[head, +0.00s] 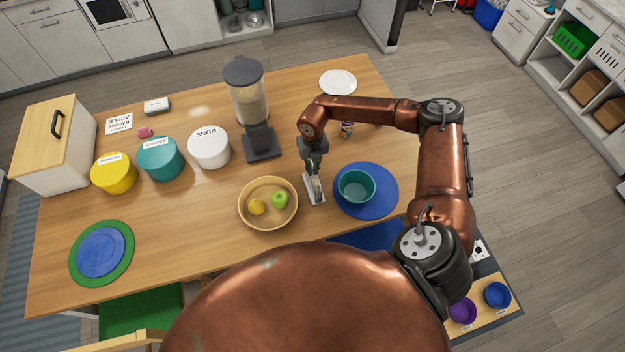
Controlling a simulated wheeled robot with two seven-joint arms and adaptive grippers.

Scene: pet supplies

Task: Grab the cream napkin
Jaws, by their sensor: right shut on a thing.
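The cream napkin (317,200) looks like a small pale strip on the wooden table, between the wooden fruit bowl and the blue mat. My right gripper (314,182) reaches down onto it from above and is shut on it. The fingers hide part of the napkin, and I cannot tell whether it is lifted off the table. My left gripper is not in view.
The wooden bowl (249,218) with a yellow and a green fruit stands close left. A teal bowl (356,186) sits on the blue mat (382,206) close right. A dispenser (247,95), canisters (209,148) and a white plate (338,82) stand farther back.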

